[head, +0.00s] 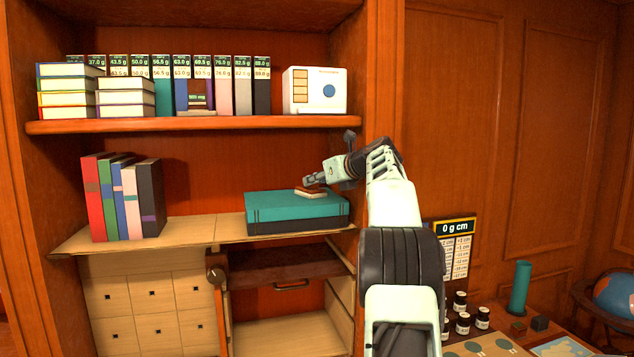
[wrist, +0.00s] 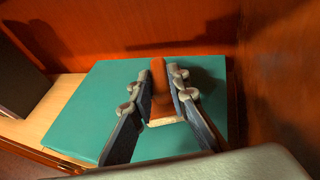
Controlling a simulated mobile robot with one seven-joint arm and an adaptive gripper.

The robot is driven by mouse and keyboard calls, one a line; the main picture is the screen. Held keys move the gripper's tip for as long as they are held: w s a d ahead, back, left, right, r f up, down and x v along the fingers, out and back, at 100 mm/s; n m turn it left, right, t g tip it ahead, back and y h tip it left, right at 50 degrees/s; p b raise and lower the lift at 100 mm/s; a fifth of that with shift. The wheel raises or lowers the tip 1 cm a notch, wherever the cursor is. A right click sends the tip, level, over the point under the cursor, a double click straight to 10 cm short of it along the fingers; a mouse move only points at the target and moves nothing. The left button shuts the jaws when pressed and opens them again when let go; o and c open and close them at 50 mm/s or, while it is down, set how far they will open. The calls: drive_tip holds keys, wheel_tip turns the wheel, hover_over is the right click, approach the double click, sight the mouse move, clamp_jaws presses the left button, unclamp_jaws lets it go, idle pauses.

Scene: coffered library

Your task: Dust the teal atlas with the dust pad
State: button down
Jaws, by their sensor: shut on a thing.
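The teal atlas (head: 285,208) lies flat on the lower shelf at its right end, with a dark lower part under its teal top. Its teal cover fills the middle of the wrist view (wrist: 100,112). The dust pad (head: 311,192) is a small pale pad with a reddish-brown handle, on or just above the atlas cover near its back right. In the wrist view the pad (wrist: 166,121) shows between my fingers. My gripper (head: 312,183) is shut on the pad's handle. Whether the pad's underside touches the cover is hard to tell.
Several upright books (head: 125,200) stand to the left on the same shelf (head: 190,235), with bare wood between. The upper shelf (head: 200,125) overhangs, bearing books and a white box (head: 314,91). The cabinet's right side wall (wrist: 282,75) is close to the atlas.

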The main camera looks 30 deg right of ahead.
drive_tip(key=shift+w+a+f, duration=0.1)
drive_tip(key=shift+w+a, duration=0.15)
drive_tip(key=shift+a, duration=0.65)
drive_tip(key=shift+w+a+f, duration=0.1)
drive_tip(key=shift+w+a, duration=0.15)
drive_tip(key=shift+a, duration=0.6)
drive_tip(key=shift+w+a+f, duration=0.1)
drive_tip(key=shift+w+a, duration=0.15)
drive_tip(key=shift+a, duration=0.65)
drive_tip(key=shift+w+a+r, duration=0.1)
drive_tip(key=shift+w+a, duration=0.2)
drive_tip(key=shift+a, duration=0.8)
drive_tip(key=shift+w+a+r, duration=0.1)
drive_tip(key=shift+w+a, duration=0.2)
drive_tip(key=shift+a, duration=0.75)
drive_tip(key=shift+w+a, duration=0.3)
drive_tip(key=shift+a, duration=0.8)
drive_tip(key=shift+s+d, duration=0.55)
drive_tip(key=shift+d, duration=1.5)
drive_tip(key=shift+s+d, duration=0.55)
drive_tip(key=shift+d, duration=1.45)
drive_tip(key=shift+s+d, duration=0.55)
drive_tip(key=shift+d, duration=1.5)
drive_tip(key=shift+s+d, duration=0.15)
drive_tip(key=shift+d, duration=0.1)
